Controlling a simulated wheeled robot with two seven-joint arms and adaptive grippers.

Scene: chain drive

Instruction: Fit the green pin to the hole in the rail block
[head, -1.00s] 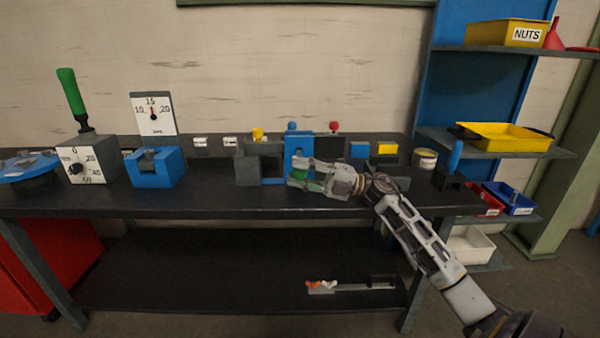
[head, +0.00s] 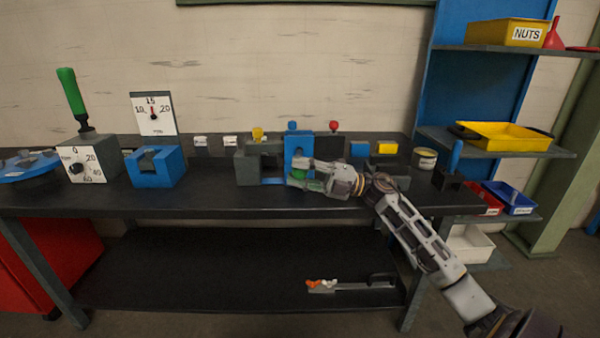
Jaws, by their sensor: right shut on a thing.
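My right gripper (head: 300,175) is shut on the green pin (head: 314,186), just in front of the blue upright block (head: 297,147) on the bench. Only a part of the green pin shows between the fingers. The blue block stands beside dark grey blocks (head: 247,168) and looks like part of the rail fixture. I cannot tell which block is the rail block. The hole is hidden or too small to make out, and I cannot tell whether the pin touches the block. My left gripper is not in view.
On the dark bench (head: 215,199), a blue cradle (head: 155,168) and a dial box with a green handle (head: 68,92) stand at left. Small blue and yellow blocks (head: 387,147) and a can (head: 424,159) stand at right. The bench front between cradle and fixture is clear.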

